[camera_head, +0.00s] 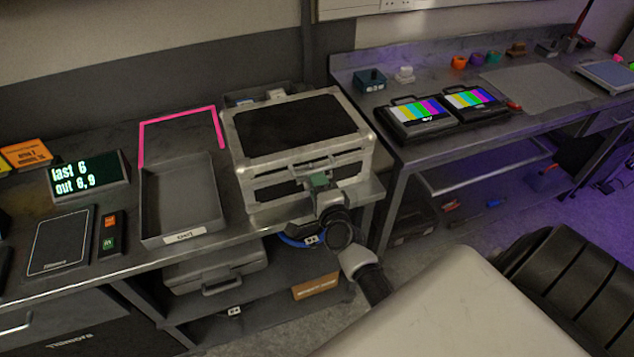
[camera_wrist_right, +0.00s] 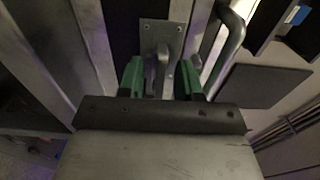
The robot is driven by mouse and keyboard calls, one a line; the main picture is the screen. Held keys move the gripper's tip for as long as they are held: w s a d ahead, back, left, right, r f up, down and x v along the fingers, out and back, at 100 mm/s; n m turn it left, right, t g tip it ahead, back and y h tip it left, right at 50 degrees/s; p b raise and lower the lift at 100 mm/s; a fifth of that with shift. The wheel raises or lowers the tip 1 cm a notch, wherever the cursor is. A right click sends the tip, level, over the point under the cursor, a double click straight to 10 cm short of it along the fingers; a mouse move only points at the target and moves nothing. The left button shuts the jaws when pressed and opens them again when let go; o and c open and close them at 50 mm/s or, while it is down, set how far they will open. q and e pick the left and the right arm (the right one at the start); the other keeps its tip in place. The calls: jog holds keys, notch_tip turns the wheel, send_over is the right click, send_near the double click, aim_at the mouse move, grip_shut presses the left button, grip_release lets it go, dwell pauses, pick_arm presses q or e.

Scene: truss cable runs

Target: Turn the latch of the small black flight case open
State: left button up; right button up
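The small black flight case (camera_head: 290,120) with metal edges stands shut on the left bench, its front towards me. My right gripper (camera_head: 319,181) is at its front face, covering the latch in the head view. In the right wrist view the latch's metal plate (camera_wrist_right: 161,33) is on the case front, and its narrow turning piece (camera_wrist_right: 160,76) points down between the green fingers of my right gripper (camera_wrist_right: 160,74). The fingers are apart, one on each side of it, with a small gap visible. My left gripper is in neither view.
A grey tray (camera_head: 148,213) stands left of the case, with a pink frame (camera_head: 180,119) behind. A case handle (camera_wrist_right: 226,45) is close beside the right finger. Two monitors (camera_head: 420,114) are on the right bench. A grey case (camera_head: 215,268) lies on the shelf below.

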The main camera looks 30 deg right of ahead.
jog(key=b+v, duration=0.1)
jog(key=v, duration=0.9)
jog(key=shift+b, duration=0.3)
jog(key=s+a+f+n+g+y, duration=0.25)
jog(key=s+f+n, duration=0.2)
jog(key=f, duration=0.65)
jog(key=s+a+f+n+g+y, duration=0.1)
jog(key=s+a+f+n+g, duration=0.35)
jog(key=f, duration=0.55)
jog(key=s+a+f+n+g+y, duration=0.1)
jog(key=s+a+f+n+g, duration=0.3)
jog(key=f, duration=0.7)
jog(key=s+d+f+n+g, duration=0.2)
jog(key=s+f+n, duration=0.3)
jog(key=s, duration=0.6)
jog(key=s+d+f+n+g, duration=0.2)
jog(key=s+f+n, duration=0.3)
jog(key=s, duration=0.6)
jog(key=shift+f+g, duration=0.8)
jog(key=shift+f, duration=0.15)
jog(key=shift+o, duration=0.3)
jog(key=shift+w+h, duration=0.15)
jog(key=shift+h, duration=0.1)
